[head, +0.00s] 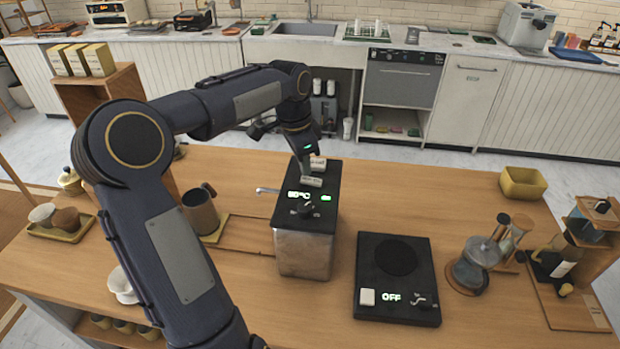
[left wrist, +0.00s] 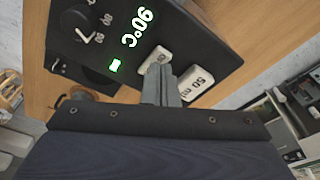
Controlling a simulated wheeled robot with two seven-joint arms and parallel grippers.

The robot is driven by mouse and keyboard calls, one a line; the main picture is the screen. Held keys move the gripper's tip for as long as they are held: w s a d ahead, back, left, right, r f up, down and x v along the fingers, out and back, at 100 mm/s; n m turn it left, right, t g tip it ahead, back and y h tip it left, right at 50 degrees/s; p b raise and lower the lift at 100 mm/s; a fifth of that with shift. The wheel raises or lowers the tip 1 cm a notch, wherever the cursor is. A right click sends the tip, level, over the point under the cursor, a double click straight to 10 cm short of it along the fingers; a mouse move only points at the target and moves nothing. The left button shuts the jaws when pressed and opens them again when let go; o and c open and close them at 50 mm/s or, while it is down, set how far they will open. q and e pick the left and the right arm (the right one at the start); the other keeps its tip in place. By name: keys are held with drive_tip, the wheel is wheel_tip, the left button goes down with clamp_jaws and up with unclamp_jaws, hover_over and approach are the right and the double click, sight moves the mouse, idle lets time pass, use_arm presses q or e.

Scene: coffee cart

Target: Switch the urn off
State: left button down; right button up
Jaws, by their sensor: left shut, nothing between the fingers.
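The urn (head: 304,254) is a metal box with a black top, standing on the wooden counter. Its top has a lit 90°C display (left wrist: 138,27), a green light (left wrist: 115,65) and a black knob (left wrist: 84,24). A small white switch (left wrist: 156,59) sits by the fingertips, its label partly hidden; it also shows in the head view (head: 311,182). A white "50 ml" button (left wrist: 197,83) lies on the fingers' other side. My left gripper (left wrist: 167,80) is shut and empty, pointing down at the urn's top between these two. I cannot tell whether it touches the switch. My right gripper is out of view.
A black hot plate (head: 397,275) reading OFF stands right of the urn. A dark pitcher (head: 201,212) is on the left, and a glass jug (head: 474,262) on the right. The counter behind the hot plate is clear.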

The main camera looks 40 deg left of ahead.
sight(305, 178)
use_arm(q)
drive_tip(key=shift+f+b, duration=0.65)
drive_tip(key=shift+f, duration=0.25)
idle(0.8)
drive_tip(key=shift+r, duration=0.15)
wheel_tip(305, 178, up, 5)
drive_tip(key=p, duration=0.4)
drive_tip(key=shift+f, duration=0.2)
drive_tip(key=shift+r, duration=1.1)
